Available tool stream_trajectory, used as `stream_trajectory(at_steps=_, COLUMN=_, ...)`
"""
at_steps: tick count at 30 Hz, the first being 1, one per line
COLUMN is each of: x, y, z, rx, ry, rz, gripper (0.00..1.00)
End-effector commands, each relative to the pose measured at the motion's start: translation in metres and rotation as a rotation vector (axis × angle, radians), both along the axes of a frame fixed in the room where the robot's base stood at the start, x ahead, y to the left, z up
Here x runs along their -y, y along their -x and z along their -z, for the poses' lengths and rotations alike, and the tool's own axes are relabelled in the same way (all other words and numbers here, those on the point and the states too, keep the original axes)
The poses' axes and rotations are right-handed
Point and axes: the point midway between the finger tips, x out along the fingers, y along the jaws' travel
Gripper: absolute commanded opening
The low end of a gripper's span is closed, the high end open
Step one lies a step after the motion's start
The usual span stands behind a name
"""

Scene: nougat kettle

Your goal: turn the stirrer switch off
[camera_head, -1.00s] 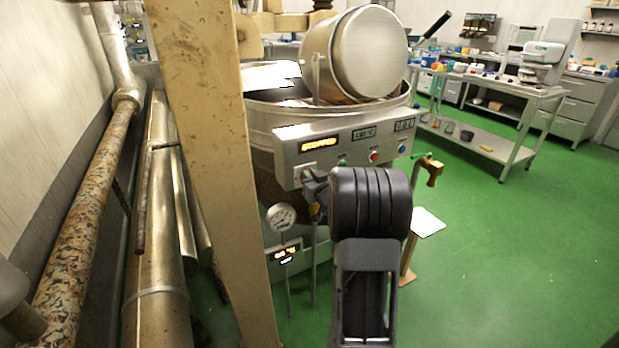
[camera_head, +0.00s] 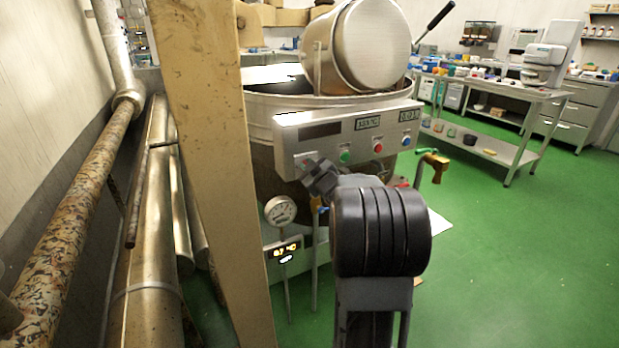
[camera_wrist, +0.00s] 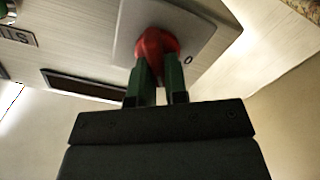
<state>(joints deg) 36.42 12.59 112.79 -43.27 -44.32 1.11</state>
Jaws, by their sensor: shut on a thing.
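The stirrer switch is a red knob (camera_wrist: 152,42) on a pale square plate (camera_wrist: 195,35) in the wrist view. A 0 mark is printed on the plate beside the knob. My gripper (camera_wrist: 158,68) has its two green fingers shut on the knob from both sides. I cannot tell exactly where the knob points. In the head view my gripper (camera_head: 308,168) is at the lower left of the steel control panel (camera_head: 290,147) and mostly hides the knob. The panel's wide display (camera_head: 320,131) is dark; it also shows dark in the wrist view (camera_wrist: 85,85).
A green button (camera_head: 345,156), a red button (camera_head: 378,147) and a blue button (camera_head: 406,141) sit to the right on the panel. A dial gauge (camera_head: 280,211) stands below. A beige post (camera_head: 205,170) rises close on the left. Green floor is clear at right.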

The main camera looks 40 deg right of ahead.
Motion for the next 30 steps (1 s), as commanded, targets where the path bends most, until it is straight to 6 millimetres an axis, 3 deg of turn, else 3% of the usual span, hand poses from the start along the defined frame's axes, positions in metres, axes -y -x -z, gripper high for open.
stream_trajectory(at_steps=18, x=-0.0055, y=-0.0009, z=0.0109, rx=-0.078, ry=0.579, rz=-0.001, gripper=0.00)
stream_trajectory(at_steps=30, x=-0.0066, y=-0.0011, z=0.0121, rx=-0.117, ry=0.868, rz=-0.001, gripper=0.00)
